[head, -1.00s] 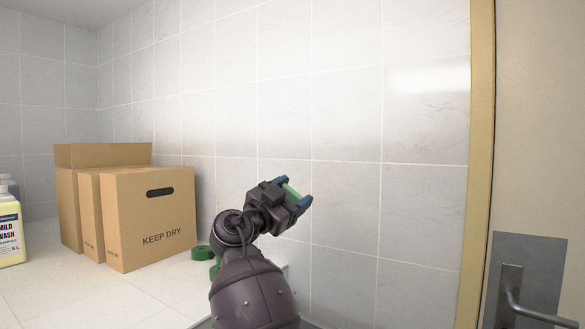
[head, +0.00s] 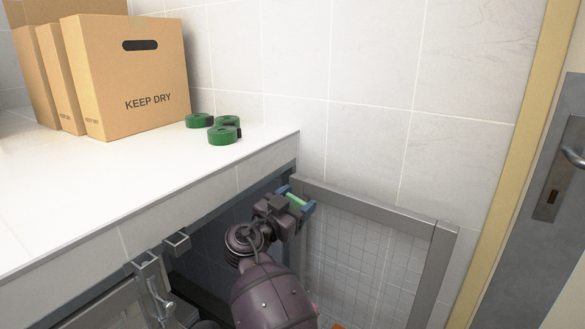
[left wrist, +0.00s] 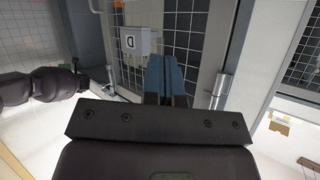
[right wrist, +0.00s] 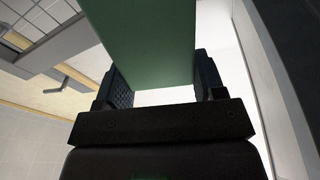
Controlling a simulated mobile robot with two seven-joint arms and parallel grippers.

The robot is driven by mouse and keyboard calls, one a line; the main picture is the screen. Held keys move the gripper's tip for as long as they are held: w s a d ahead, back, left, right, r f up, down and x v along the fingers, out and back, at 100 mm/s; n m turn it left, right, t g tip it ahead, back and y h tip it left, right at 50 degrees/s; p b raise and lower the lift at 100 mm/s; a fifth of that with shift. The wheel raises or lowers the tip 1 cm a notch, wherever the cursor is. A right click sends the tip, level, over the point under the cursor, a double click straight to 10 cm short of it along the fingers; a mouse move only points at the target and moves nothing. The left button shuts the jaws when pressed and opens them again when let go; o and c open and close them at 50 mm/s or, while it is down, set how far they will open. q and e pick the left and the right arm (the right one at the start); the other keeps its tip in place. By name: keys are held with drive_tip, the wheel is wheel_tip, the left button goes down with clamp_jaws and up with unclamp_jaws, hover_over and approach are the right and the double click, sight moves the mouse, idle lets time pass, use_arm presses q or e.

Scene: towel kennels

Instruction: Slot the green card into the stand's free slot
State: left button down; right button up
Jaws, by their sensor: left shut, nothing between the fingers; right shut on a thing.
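My right gripper (head: 296,199) is shut on the green card (right wrist: 142,40). In the head view the card shows only as a thin green strip between the blue fingertips. In the right wrist view it is a broad green face reaching out past the fingers. My left gripper (left wrist: 166,60) is shut and empty; its blue fingers meet in the left wrist view, and I cannot make it out in the head view. I cannot pick out the stand or its free slot in any view.
A white counter (head: 60,185) holds cardboard boxes (head: 128,75) and green rolls (head: 224,135). The right arm is beside its front edge, near a grey-framed mesh gate (head: 370,240). A door (head: 545,200) stands at the right. A box marked D (left wrist: 127,42) hangs ahead of the left gripper.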

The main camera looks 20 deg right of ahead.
use_arm(q)
drive_tip(key=shift+s+f+b, duration=0.25)
drive_tip(key=shift+f+b, duration=1)
drive_tip(key=shift+b, duration=0.85)
drive_tip(key=shift+s+f+b, duration=0.2)
drive_tip(key=shift+f+b, duration=1)
drive_tip(key=shift+b, duration=0.85)
use_arm(e)
wheel_tip(320, 180, down, 30)
drive_tip(key=s+n+y, duration=0.1)
drive_tip(key=n, duration=0.1)
drive_tip(key=shift+s+n+g, duration=0.3)
drive_tip(key=shift+s+g, duration=0.1)
use_arm(q)
drive_tip(key=shift+s, duration=0.1)
use_arm(e)
drive_tip(key=shift+f, duration=1.3)
drive_tip(key=shift+f, duration=1.2)
use_arm(q)
drive_tip(key=shift+s, duration=0.1)
use_arm(e)
drive_tip(key=shift+f, duration=0.3)
drive_tip(key=o, duration=1)
drive_tip(key=shift+c, duration=0.2)
use_arm(q)
drive_tip(key=shift+w+d, duration=0.1)
drive_tip(key=shift+w, duration=0.2)
use_arm(e)
drive_tip(key=shift+s+a, duration=0.1)
